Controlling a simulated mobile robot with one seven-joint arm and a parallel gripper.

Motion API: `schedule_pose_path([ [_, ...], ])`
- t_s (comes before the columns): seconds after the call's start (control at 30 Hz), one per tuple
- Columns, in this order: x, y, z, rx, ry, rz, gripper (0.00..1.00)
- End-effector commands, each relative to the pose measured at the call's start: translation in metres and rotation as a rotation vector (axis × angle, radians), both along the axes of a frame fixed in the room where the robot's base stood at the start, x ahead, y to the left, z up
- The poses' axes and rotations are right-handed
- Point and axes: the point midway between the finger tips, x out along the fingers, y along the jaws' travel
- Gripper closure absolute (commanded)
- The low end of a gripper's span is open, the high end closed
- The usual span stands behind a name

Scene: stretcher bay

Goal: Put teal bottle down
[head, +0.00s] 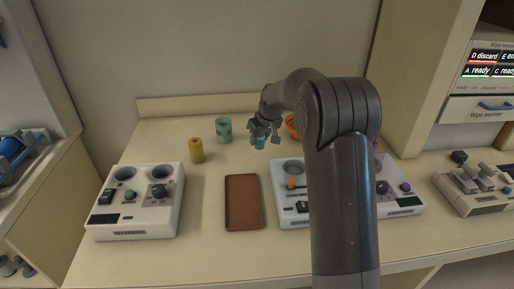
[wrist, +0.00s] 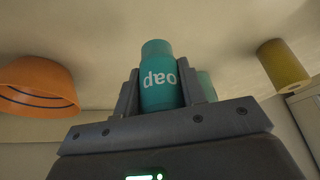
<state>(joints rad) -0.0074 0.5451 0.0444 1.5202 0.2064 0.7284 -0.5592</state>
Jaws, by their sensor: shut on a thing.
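The teal bottle (wrist: 160,80) is between the two fingers of my gripper (wrist: 158,98), which is shut on it. I cannot tell whether the bottle touches the counter.
A teal banded cylinder (head: 223,130) and a yellow cylinder (head: 196,150) stand left of the bottle. An orange bowl (head: 291,126) is close on its right, partly behind my arm. A brown tray (head: 244,203) lies in front, between white devices (head: 137,203) (head: 291,210).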

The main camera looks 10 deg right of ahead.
Motion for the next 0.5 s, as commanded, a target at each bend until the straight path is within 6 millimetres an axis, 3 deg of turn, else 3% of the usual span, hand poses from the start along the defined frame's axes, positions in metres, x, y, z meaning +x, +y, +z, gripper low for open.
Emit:
schedule_pose_path([
  [0.23, 0.005, 0.009, -0.013, -0.001, 0.0, 0.0, 0.86],
  [0.5, 0.005, 0.01, -0.046, -0.001, -0.001, 0.001, 0.86],
])
